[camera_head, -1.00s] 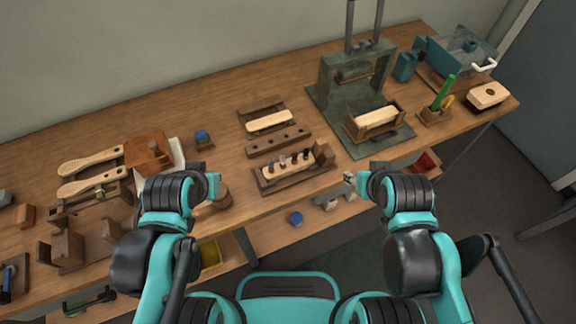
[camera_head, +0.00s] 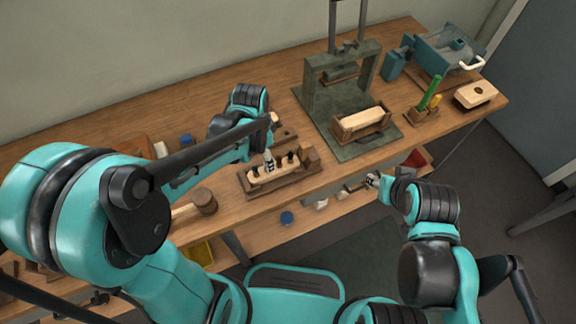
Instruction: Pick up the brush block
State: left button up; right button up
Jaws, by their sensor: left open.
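A pale brush block (camera_head: 264,177) with several dark tufts or pegs on it lies in a wooden holder (camera_head: 285,185) near the table's front edge. My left arm reaches over the table from the left. My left gripper (camera_head: 269,160) is open, its light fingertips low over this block in the picture. Whether they touch it I cannot tell. Another pale block (camera_head: 362,118) sits in a wooden cradle on the green press base. My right gripper (camera_head: 372,181) is in front of the table edge, apart from the blocks; its jaw opening is too small to judge.
A green press (camera_head: 312,98) stands behind the cradle. A small holder with a green-handled tool (camera_head: 431,92), a drilled pale block (camera_head: 475,94) and a blue-green machine (camera_head: 447,50) are at the right. A mallet (camera_head: 204,201) lies below my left arm.

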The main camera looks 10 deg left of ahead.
pick_arm(q)
jog(key=shift+w+d+f+m+g, duration=0.4)
jog(key=shift+w+d+f+m, duration=0.2)
jog(key=shift+d+f, duration=0.35)
jog(key=shift+f, duration=0.25)
notch_tip(320, 180, down, 3)
jog(key=shift+w+r+b, duration=0.1)
jog(key=shift+r+b, duration=0.1)
jog(key=shift+b, duration=0.45)
jog(key=f+b, duration=0.1)
jog(key=f, duration=0.2)
jog(key=w+f+b, duration=0.1)
jog(key=f, duration=0.1)
jog(key=shift+d+b, duration=0.35)
jog(key=shift+s+r, duration=0.1)
pick_arm(e)
jog(key=f, duration=0.1)
jog(key=d+f, duration=0.1)
jog(key=f, duration=0.1)
jog(key=shift+f, duration=0.3)
pick_arm(q)
jog(key=c, duration=1.3)
